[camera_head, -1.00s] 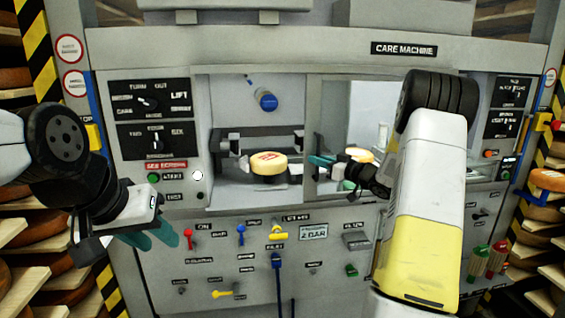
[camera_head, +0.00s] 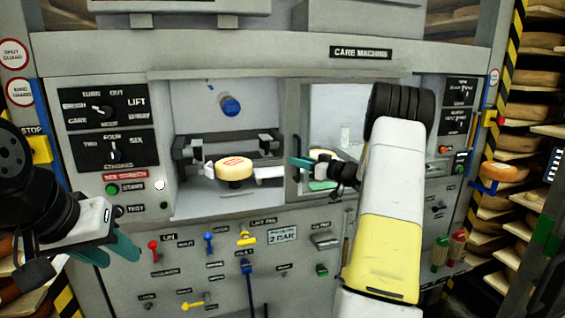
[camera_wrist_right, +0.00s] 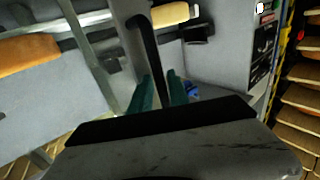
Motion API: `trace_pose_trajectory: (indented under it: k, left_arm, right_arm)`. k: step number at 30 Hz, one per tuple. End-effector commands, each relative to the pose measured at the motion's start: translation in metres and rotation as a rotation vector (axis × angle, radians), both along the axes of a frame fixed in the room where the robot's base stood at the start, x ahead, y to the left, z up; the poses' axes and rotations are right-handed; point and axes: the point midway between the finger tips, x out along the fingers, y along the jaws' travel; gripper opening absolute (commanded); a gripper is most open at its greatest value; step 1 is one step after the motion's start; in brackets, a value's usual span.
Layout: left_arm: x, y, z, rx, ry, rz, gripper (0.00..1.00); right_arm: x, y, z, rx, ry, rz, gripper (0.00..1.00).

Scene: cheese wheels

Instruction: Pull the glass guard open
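The glass guard (camera_head: 336,108) is a framed clear panel over the right part of the care machine's opening. The left part of the opening is uncovered. My right gripper (camera_head: 301,163) is at the guard's left frame edge. In the right wrist view a black bar handle (camera_wrist_right: 148,45) runs between its teal fingers (camera_wrist_right: 161,92), which close on it with little gap visible. My left gripper (camera_head: 108,250) hangs empty at lower left, its teal fingers apart, in front of the machine's front panel.
A yellow cheese wheel (camera_head: 235,168) sits on a support inside the opening, below a blue knob (camera_head: 230,106). Levers, including a red one (camera_head: 153,247) and a yellow one (camera_head: 247,238), stick out below. Cheese shelves (camera_head: 530,110) stand at the right.

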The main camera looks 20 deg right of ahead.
Motion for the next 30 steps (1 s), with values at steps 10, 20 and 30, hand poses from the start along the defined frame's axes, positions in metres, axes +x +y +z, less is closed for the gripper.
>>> trace_pose_trajectory:
  k: [10,20,30]
  left_arm:
    - [0.0,0.0,0.0,0.0,0.0,0.0,0.36]
    - [0.0,0.0,0.0,0.0,0.0,0.0,0.36]
    - [0.0,0.0,0.0,0.0,0.0,0.0,0.36]
  right_arm:
    - [-0.012,-0.009,-0.001,0.0,0.002,-0.003,0.22]
    - [-0.056,-0.038,0.0,0.0,0.001,-0.002,0.22]
    - [-0.065,-0.043,0.0,0.0,0.0,0.0,0.22]
